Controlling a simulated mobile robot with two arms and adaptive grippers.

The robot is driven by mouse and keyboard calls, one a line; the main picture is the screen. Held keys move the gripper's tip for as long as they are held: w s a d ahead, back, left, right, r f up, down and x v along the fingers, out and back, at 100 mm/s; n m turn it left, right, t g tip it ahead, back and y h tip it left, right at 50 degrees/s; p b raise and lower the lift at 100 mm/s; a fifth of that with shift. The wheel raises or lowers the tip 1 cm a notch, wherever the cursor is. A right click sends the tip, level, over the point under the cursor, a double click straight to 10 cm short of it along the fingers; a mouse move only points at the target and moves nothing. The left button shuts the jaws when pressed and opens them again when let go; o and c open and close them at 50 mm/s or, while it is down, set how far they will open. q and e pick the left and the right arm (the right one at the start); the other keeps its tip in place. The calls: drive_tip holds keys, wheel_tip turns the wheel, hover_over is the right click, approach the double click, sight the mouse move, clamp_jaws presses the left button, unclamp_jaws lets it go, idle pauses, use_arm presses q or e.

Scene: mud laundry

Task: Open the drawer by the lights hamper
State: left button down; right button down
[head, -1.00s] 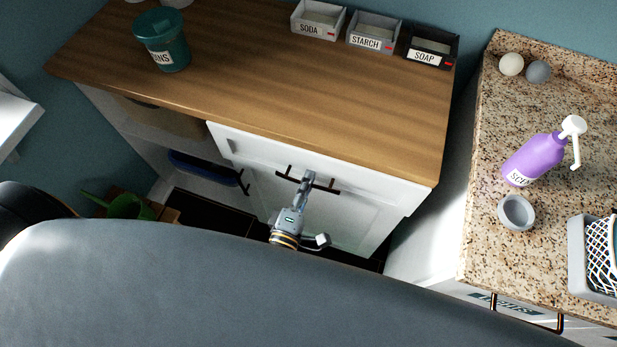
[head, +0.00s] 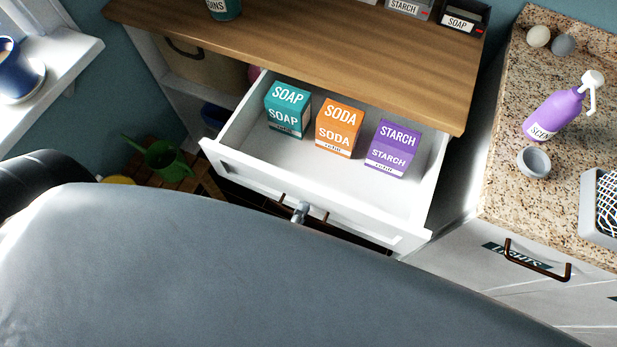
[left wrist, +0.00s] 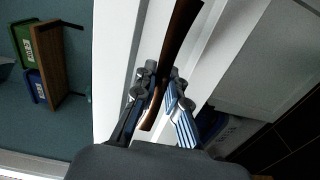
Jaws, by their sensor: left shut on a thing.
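The white drawer (head: 330,204) under the wooden counter stands pulled well out, left of the lights hamper (head: 480,262). Inside it stand a teal soap box (head: 288,110), an orange soda box (head: 339,128) and a purple starch box (head: 392,148). My left gripper (head: 301,211) is at the dark bar handle on the drawer front. In the left wrist view my left gripper (left wrist: 160,98) is shut on the dark handle (left wrist: 178,40), with one finger on each side. My own grey body hides the arm behind it. My right gripper is not in view.
The speckled stone counter (head: 505,150) at the right holds a purple scent bottle (head: 553,116), a small grey cup (head: 534,162) and two balls. A green watering can (head: 165,160) is on the floor at the left. A white ledge (head: 62,70) is at the upper left.

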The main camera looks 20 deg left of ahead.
use_arm(q)
drive_tip(key=shift+s, duration=1.5)
drive_tip(key=c, duration=1.4)
unclamp_jaws()
drive_tip(key=shift+o, duration=0.2)
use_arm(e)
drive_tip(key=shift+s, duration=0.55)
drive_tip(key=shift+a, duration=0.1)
use_arm(q)
drive_tip(key=shift+s, duration=0.1)
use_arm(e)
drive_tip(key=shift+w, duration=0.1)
use_arm(q)
drive_tip(key=s, duration=1.1)
drive_tip(key=shift+s+a, duration=0.25)
drive_tip(key=shift+s, duration=0.15)
drive_tip(key=shift+f, duration=0.1)
